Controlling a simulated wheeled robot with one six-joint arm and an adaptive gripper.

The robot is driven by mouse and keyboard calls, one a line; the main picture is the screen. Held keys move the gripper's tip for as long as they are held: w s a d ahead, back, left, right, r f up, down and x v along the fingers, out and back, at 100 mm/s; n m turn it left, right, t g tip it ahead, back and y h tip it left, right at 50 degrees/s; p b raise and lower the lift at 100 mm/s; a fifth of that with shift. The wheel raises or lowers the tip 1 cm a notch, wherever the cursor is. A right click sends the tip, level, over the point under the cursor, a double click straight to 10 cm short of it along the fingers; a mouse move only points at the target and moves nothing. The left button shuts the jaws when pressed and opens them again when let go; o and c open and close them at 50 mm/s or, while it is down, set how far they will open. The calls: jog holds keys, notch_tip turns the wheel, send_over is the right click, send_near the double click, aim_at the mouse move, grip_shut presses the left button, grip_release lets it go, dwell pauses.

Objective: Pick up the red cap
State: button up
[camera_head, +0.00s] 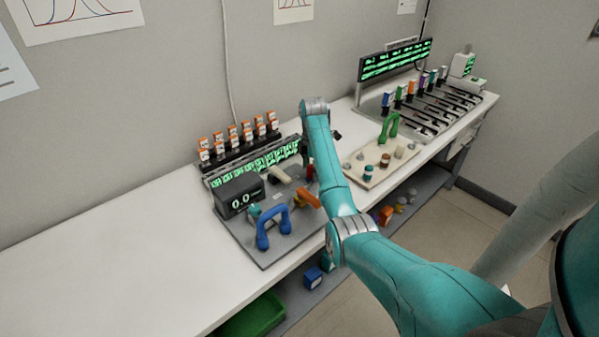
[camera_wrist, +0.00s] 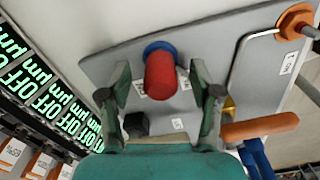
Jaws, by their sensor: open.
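The red cap (camera_wrist: 160,76) stands near the middle of the wrist view, a rounded cylinder with a blue ring at its base, on a grey plate (camera_wrist: 105,66). My gripper (camera_wrist: 161,82) is open, with one green finger on each side of the cap. Gaps show between the fingers and the cap, and I see no contact. In the head view a small red piece (camera_head: 309,173) shows beside my arm, probably the cap. My gripper is mostly hidden by my arm there.
A blue handle (camera_head: 272,228), an orange piece (camera_head: 307,198) and a display box (camera_head: 240,198) stand close by on the plate. Behind are green-lit displays (camera_head: 255,168) and a rack of orange-and-white vials (camera_head: 240,138). The left of the table (camera_head: 110,250) is clear.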

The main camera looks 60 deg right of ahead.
jog(key=shift+f, duration=0.25)
jog(key=c, duration=1.1)
